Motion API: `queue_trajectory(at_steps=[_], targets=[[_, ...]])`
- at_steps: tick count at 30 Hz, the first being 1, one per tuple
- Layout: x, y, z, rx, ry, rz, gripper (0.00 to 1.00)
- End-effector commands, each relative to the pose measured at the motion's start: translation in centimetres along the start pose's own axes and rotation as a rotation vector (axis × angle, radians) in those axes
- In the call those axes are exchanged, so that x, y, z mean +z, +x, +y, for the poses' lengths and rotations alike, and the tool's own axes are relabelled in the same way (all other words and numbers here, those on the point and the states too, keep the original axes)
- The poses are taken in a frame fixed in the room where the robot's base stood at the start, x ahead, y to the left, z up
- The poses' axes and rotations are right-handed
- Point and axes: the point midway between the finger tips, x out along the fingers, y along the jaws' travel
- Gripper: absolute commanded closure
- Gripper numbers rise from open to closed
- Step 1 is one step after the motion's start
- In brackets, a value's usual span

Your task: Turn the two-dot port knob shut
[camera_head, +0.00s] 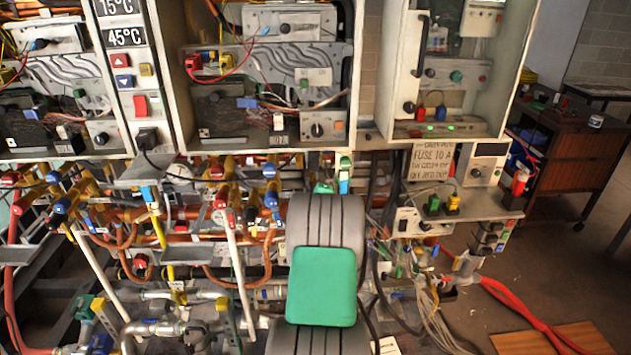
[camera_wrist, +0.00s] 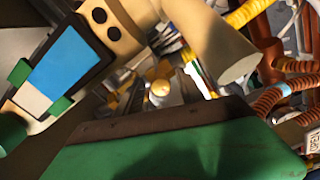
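In the wrist view, a tan block with two dark dots (camera_wrist: 107,24) is at the upper left. A thick beige cylinder (camera_wrist: 222,50) with a grey end face slants down just right of it. A yellow winged part with a round centre (camera_wrist: 160,88) shows deeper in, near the middle. I cannot tell for sure which part is the two-dot port's knob. A large green surface with a dark brown edge fills the bottom of the wrist view and seems to be part of my gripper. Its fingertips cannot be made out. In the head view my arm hides my gripper.
A blue-and-white panel (camera_wrist: 55,70) with green tabs is close at left in the wrist view. Orange ribbed hoses (camera_wrist: 270,100) crowd the right. In the head view, pipes and coloured valves (camera_head: 145,195) fill the space under the heater cabinets (camera_head: 270,80). Floor is open at right.

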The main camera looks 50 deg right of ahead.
Motion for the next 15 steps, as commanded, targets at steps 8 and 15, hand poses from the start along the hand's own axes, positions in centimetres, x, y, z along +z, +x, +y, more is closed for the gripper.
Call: queue_trajectory(at_steps=[8, 15], targets=[[0.14, -0.03, -0.1, -0.002, 0.001, -0.002, 0.77], [0.15, -0.02, -0.11, -0.002, 0.001, -0.002, 0.97]])
